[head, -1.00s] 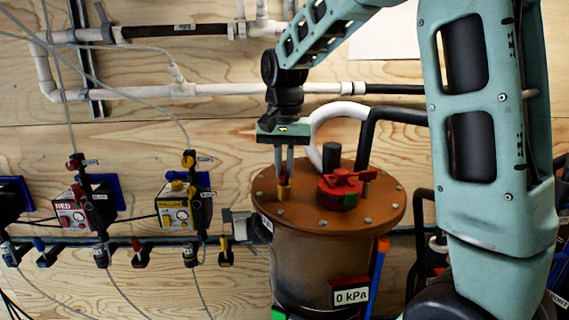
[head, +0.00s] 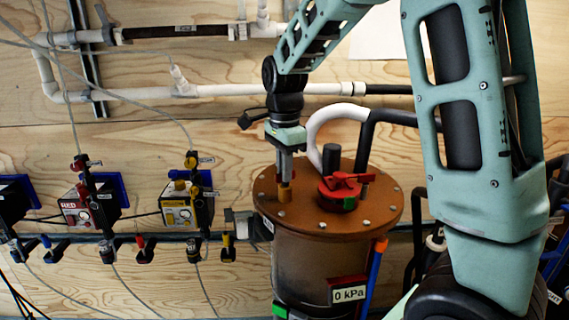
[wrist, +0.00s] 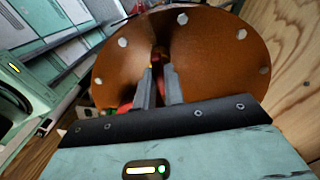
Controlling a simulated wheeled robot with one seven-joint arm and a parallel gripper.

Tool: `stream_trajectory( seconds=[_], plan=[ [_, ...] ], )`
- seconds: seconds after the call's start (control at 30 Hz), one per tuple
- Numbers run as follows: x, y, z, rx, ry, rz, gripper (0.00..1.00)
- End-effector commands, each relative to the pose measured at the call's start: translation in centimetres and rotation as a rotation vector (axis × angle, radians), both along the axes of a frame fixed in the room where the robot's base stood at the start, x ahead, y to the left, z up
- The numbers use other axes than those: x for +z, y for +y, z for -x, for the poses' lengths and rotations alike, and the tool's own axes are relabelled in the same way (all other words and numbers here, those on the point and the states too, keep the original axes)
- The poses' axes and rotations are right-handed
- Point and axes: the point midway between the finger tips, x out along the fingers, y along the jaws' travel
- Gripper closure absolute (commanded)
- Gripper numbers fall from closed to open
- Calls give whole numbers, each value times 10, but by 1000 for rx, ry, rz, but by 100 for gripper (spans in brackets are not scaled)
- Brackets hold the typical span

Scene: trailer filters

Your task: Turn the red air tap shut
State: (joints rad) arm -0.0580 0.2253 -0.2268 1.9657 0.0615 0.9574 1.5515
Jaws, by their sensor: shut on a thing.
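The brass stem (head: 285,193) of the air tap stands upright on the left part of the brown round lid (head: 320,222). My gripper (head: 286,180) points down at it from above, its fingers closed around the tap's top. The fingers look edge-on in the head view and hide the small red handle. In the wrist view my gripper (wrist: 160,72) reaches over the lid (wrist: 222,55), and the tap is mostly hidden between the fingers. How far the tap is turned cannot be seen.
A larger red knob (head: 346,181) with a green part sits on the lid right of my gripper. A white hose (head: 318,128) and black pipe (head: 368,130) rise close behind. The gauge (head: 348,295) reads 0 kPa. Red (head: 76,208) and yellow (head: 178,207) boxes stand left.

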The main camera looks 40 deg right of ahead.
Motion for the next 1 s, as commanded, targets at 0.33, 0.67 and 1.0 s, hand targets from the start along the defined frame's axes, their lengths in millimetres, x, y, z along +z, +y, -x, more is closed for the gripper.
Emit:
stream_trajectory(
  seconds=[0.33, 0.67, 1.0],
  plan=[
    [3, -1, -1, -238, -2, 1, 100],
    [2, -1, -1, -333, -4, 2, 100],
    [1, -1, -1, -346, -4, 1, 100]
  ],
)
